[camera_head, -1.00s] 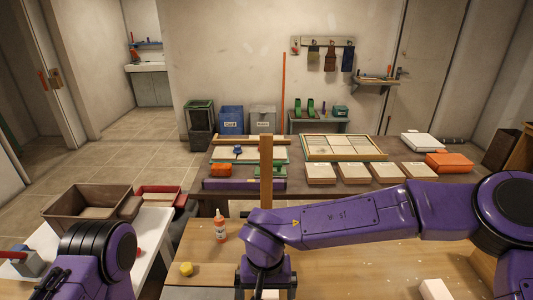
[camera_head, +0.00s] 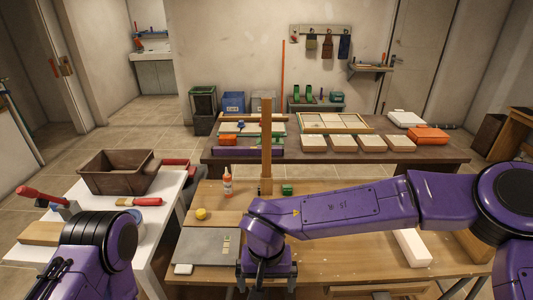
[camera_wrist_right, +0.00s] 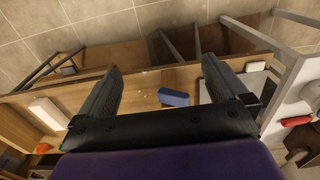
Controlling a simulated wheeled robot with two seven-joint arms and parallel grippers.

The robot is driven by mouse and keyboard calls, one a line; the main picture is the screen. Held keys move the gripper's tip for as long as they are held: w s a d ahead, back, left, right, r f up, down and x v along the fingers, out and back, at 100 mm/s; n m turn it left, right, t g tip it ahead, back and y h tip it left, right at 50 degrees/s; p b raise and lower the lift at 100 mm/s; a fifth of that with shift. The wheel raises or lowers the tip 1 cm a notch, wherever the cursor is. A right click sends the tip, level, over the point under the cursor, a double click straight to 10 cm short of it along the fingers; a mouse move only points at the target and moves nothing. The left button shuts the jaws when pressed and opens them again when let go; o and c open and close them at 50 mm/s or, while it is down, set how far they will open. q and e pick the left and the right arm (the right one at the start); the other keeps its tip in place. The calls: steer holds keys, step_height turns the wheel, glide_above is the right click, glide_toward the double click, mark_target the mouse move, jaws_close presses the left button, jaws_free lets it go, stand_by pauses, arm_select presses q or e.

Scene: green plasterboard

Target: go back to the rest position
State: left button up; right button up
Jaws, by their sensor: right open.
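My right arm comes in from the right in the head view and reaches across the near wooden workbench (camera_head: 340,255). My right gripper (camera_head: 265,285) is at its end, low in the middle, with its fingertips hard to make out there. In the right wrist view my right gripper (camera_wrist_right: 162,66) has its two fingers wide apart with nothing between them. A blue block (camera_wrist_right: 174,98) lies on the wood below and beyond the gap. Part of my left arm shows at the lower left of the head view, and my left gripper is out of the picture.
On the workbench are an upright wooden post (camera_head: 266,150), a glue bottle (camera_head: 227,182), a yellow item (camera_head: 201,214), a grey plate (camera_head: 200,246) and a long white block (camera_head: 411,247). A brown crate (camera_head: 115,180) and a red-handled brush (camera_head: 145,201) lie left. Tiled floor shows beyond.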

steer(key=s+d+f+m+t+h+b, duration=0.1)
steer(key=d+f+m+t+b, duration=0.15)
steer(key=d+f+m, duration=0.6)
steer(key=s+d+f+m+t+h+b, duration=0.1)
steer(key=d+f+t+h+b, duration=0.15)
steer(key=d+f, duration=0.7)
arm_select(q)
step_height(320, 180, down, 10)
steer(key=b, duration=0.4)
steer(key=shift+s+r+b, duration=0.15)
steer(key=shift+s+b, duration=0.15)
steer(key=shift+b, duration=0.05)
arm_select(e)
steer(key=s+d+f+n+g, duration=0.1)
steer(key=s+d+f, duration=0.5)
steer(key=s+f, duration=0.2)
steer(key=s+d+f+n, duration=0.1)
steer(key=s+d+f, duration=0.5)
steer(key=s+f, duration=0.2)
steer(key=shift+s+f+n+g, duration=0.2)
steer(key=shift+s+n+g, duration=0.2)
steer(key=shift+s, duration=0.75)
steer(key=shift+d, duration=0.1)
